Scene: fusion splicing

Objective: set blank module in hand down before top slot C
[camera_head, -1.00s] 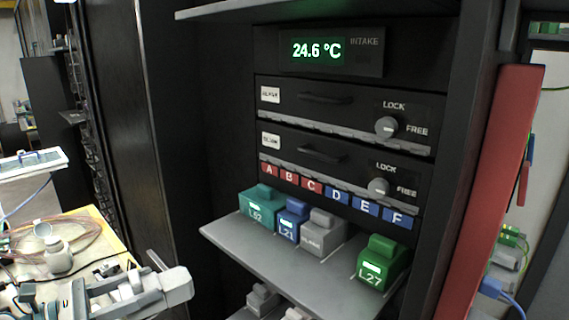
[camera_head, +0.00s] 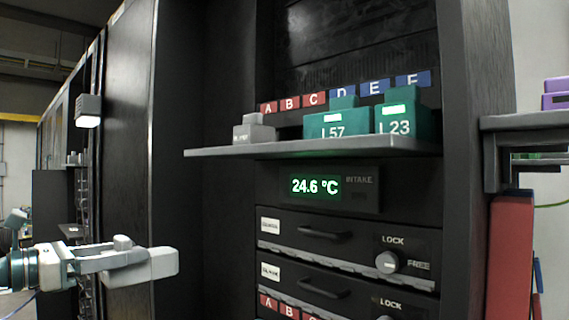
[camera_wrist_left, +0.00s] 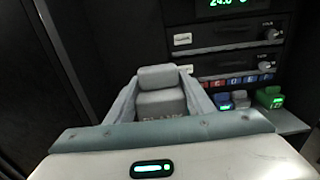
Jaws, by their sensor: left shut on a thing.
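My left gripper (camera_head: 168,262) is at the lower left in the head view, below and left of the top shelf. It is shut on a grey blank module (camera_wrist_left: 160,98), seen between the fingers in the left wrist view. In the head view only a small grey top part (camera_head: 122,242) shows above the fingers. The red C label (camera_head: 314,99) of the top row is above the top shelf (camera_head: 225,152). A bare gap lies on the shelf between another grey blank module (camera_head: 254,131) and the teal L57 module (camera_head: 338,122). My right gripper is not in view.
The teal L23 module (camera_head: 402,124) stands right of L57. Below the shelf are a 24.6 °C display (camera_head: 315,186) and drawers with lock knobs (camera_head: 388,262). A dark cabinet side (camera_head: 180,110) is to the left. The space before the shelf looks clear.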

